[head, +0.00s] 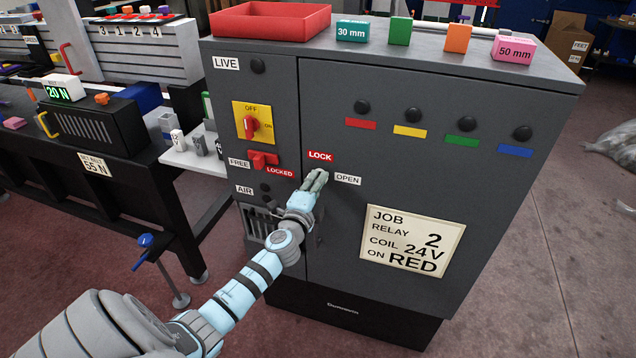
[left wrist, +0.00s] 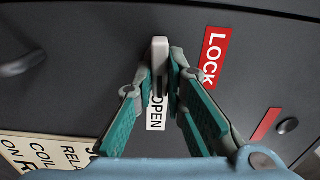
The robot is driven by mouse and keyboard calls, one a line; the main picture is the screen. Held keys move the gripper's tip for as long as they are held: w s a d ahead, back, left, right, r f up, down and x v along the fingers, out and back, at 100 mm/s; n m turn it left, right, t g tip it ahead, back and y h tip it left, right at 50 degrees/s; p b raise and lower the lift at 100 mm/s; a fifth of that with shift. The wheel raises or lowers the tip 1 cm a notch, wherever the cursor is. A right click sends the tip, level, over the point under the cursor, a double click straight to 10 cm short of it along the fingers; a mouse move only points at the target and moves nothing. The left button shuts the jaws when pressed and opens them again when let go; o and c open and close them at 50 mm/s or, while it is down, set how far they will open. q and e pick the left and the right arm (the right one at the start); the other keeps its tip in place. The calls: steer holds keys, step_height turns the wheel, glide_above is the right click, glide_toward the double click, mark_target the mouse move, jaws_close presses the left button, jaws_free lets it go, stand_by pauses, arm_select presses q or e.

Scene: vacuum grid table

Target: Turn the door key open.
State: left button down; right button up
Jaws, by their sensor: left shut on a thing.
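The door key (left wrist: 159,52) is a pale grey piece on the dark cabinet door, seen in the left wrist view. It lies between the red LOCK label (left wrist: 214,56) and the white OPEN label (left wrist: 156,113). My left gripper (left wrist: 164,75) has its teal fingers on both sides of the key and is shut on it. In the head view my left gripper (head: 317,178) is at the door, just below the LOCK label (head: 320,156) and left of the OPEN label (head: 348,180). There the fingers hide the key. My right gripper is out of view.
The grey cabinet (head: 430,200) has a rotary switch (head: 251,125) and a red FREE/LOCKED lever (head: 262,159) close to my arm. A job card (head: 412,243) is on the door. A red tray (head: 268,20) and several coloured blocks stand on top.

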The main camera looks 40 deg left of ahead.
arm_select(q)
steer(key=c, duration=1.6)
jaws_free()
steer(key=shift+r, duration=0.35)
steer(key=shift+c, duration=0.2)
steer(key=shift+w+a+f, duration=0.1)
steer(key=shift+f, duration=0.2)
steer(key=v, duration=1.2)
